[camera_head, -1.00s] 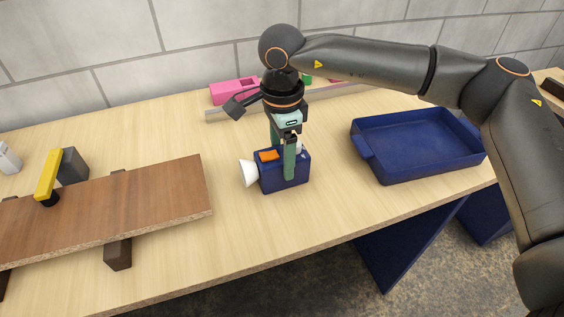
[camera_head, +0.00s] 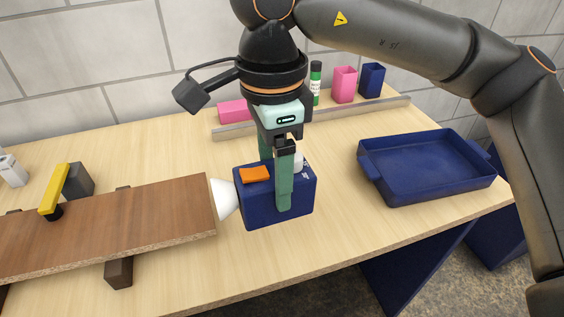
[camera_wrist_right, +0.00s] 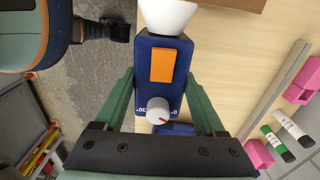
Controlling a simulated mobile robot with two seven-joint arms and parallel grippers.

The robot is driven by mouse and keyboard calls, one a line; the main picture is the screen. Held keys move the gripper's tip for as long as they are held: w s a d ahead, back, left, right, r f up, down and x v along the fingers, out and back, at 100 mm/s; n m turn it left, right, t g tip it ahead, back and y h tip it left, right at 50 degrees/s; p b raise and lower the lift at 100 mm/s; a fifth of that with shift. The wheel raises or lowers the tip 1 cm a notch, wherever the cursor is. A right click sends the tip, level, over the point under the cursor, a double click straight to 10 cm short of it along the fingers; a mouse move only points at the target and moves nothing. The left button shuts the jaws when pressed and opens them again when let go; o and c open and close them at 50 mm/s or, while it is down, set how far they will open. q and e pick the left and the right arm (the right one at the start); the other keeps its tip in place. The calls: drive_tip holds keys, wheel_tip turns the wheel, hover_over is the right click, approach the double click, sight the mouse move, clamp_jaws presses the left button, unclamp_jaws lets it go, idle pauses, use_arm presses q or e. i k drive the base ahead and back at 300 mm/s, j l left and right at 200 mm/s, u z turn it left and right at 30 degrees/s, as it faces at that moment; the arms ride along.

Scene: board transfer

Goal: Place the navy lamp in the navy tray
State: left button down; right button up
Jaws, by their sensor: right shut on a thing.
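The navy lamp (camera_head: 262,206) is a boxy navy body with a white cone-shaped head on its left, an orange button and a pale knob on top. My right gripper (camera_head: 276,188) is shut on the body, with one green finger on its near face; the far finger is mostly hidden. The lamp looks raised above the table. In the right wrist view the lamp (camera_wrist_right: 146,75) sits between both fingers, its white head pointing up the picture. The empty navy tray (camera_head: 420,191) lies on the table to the right, apart from the lamp. My left gripper is not in view.
A brown board (camera_head: 130,217) on dark supports lies left, a yellow-handled clamp (camera_head: 53,190) on it. Behind a grey rail (camera_head: 340,115) stand pink (camera_head: 344,84) and navy (camera_head: 372,80) cups and a green marker (camera_head: 315,83). Table between lamp and tray is clear.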

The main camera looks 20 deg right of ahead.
sight(428, 168)
drive_tip(key=k+l+u, duration=0.15)
drive_tip(key=l, duration=0.25)
drive_tip(key=l+u, duration=0.1)
drive_tip(key=l, duration=0.25)
drive_tip(key=k+l+u, duration=0.15)
drive_tip(key=l, duration=0.25)
drive_tip(key=k+l+u, duration=0.1)
drive_tip(key=l, duration=0.25)
